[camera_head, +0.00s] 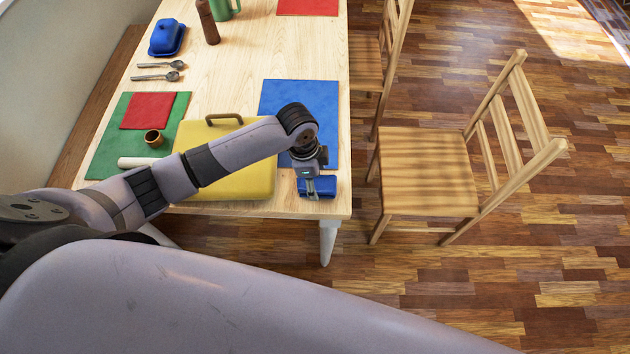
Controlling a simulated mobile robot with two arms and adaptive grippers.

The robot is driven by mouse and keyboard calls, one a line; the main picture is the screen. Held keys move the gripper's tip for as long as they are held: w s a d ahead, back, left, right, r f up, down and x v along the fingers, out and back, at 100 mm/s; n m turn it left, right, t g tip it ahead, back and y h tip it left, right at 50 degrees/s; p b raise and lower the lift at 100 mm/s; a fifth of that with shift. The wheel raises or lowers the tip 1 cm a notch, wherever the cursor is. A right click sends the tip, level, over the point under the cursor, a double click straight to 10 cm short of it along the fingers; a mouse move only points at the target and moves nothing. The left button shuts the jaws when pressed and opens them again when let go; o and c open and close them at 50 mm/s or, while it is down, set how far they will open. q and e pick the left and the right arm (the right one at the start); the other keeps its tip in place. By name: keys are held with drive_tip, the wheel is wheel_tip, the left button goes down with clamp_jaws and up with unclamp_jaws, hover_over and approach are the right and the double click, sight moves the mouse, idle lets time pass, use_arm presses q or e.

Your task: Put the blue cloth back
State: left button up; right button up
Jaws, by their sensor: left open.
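A small folded blue cloth (325,186) lies at the front right corner of the wooden table, just in front of a flat blue mat (327,110). My left gripper (311,193) points down right at the cloth, and its fingers overlap it in the picture. The left gripper is open. I cannot tell whether the fingers touch the cloth or hover over it. Part of the cloth is hidden behind the fingers. My right gripper is not in view.
A green mat (105,150) holds a red cloth (148,110) and a brown cup (153,138). Spoons (158,76), a blue butter dish (167,38) and a bottle (207,22) stand farther back. A chair (425,170) stands right.

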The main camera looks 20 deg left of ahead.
use_arm(q)
wheel_tip(320, 180, up, 10)
drive_tip(key=a, duration=0.1)
drive_tip(key=shift+s+a+b, duration=0.2)
drive_tip(key=shift+s+b, duration=0.05)
drive_tip(key=shift+b, duration=0.05)
drive_tip(key=shift+f, duration=0.1)
